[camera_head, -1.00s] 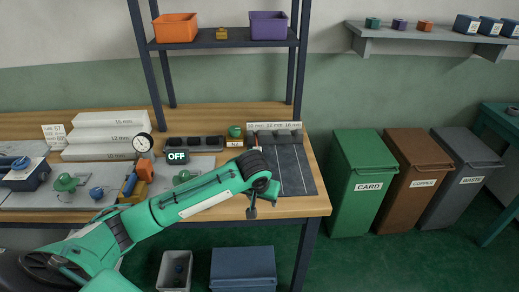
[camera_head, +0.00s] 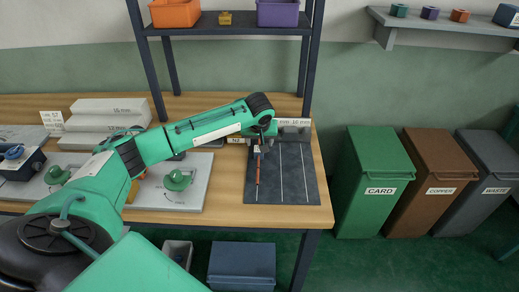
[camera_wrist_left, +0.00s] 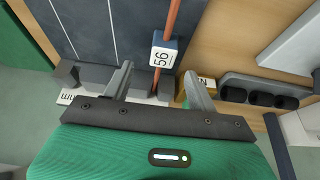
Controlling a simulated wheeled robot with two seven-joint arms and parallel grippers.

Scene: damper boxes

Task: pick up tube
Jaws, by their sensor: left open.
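A thin copper-coloured tube (camera_head: 258,172) lies lengthwise along the left lane of a dark, lined mat (camera_head: 290,185) on the bench. In the left wrist view the tube (camera_wrist_left: 173,18) carries a blue block with a white label reading 56 (camera_wrist_left: 163,52). My left gripper (camera_head: 259,146) is over the back end of the mat, by the tube's far end. In the wrist view its fingers (camera_wrist_left: 158,82) are open, one on either side of the tube, with a gap on both sides. I cannot tell how high they are above it. My right gripper is not in view.
A length-marked rack (camera_head: 293,123) stands behind the mat. A grey plate with a green knob (camera_head: 176,180) lies left of the mat. Stepped white blocks (camera_head: 105,112) stand at the back left. Shelf posts rise behind. The mat's right lanes look clear.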

